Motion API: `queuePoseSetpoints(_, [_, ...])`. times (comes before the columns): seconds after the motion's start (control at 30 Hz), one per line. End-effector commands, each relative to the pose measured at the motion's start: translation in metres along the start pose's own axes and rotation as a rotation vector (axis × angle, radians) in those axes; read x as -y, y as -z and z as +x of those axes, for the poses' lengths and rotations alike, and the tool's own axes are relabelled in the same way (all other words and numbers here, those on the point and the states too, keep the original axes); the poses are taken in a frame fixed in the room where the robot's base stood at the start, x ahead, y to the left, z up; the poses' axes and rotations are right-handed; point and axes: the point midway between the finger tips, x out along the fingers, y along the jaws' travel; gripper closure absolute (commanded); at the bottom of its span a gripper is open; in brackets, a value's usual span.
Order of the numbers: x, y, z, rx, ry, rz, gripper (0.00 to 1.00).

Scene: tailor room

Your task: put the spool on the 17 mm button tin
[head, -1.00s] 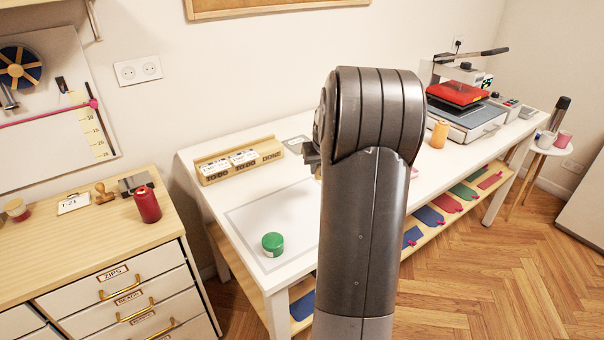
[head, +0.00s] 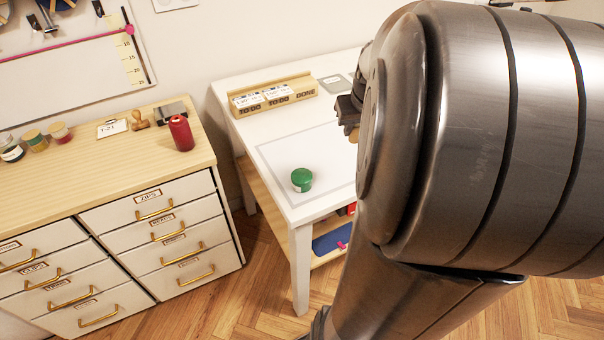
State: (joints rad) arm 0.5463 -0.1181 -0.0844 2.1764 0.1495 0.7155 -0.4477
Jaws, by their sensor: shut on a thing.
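My gripper (head: 348,112) shows only in part at the left edge of my arm, above the far right of the white table. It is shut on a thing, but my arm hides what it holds. I cannot make out the spool. A round green tin with a lid (head: 302,180) stands upright near the table's front left corner, apart from my gripper. Several small round containers stand at the left of the wooden cabinet top, among them a dark one (head: 11,149), a green one with a tan lid (head: 34,141) and a red one (head: 59,133). No 17 mm label is readable.
The white table (head: 228,88) carries a wooden card holder (head: 275,97) at the back; its middle is clear. The drawer cabinet (head: 165,215) holds a red bottle (head: 181,133), a stamp (head: 139,120) and a card (head: 112,127). Floor shows between cabinet and table.

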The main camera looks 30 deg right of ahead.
Motion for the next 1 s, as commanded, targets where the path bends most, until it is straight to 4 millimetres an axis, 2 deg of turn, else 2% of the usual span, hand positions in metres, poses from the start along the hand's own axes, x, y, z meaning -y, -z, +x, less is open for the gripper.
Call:
queuePoseSetpoints(0.1, [0.012,-0.020,-0.010,-0.005,0.014,-0.008,1.00])
queuePoseSetpoints(0.2, [0.018,-0.031,-0.013,-0.006,0.023,-0.011,1.00])
queuePoseSetpoints(0.37, [0.027,-0.037,-0.011,-0.005,0.030,-0.013,1.00])
queuePoseSetpoints(0.8, [0.106,-0.015,0.056,-0.003,0.031,-0.015,1.00])
queuePoseSetpoints(1.0, [0.123,-0.009,0.069,-0.007,0.029,-0.012,1.00])
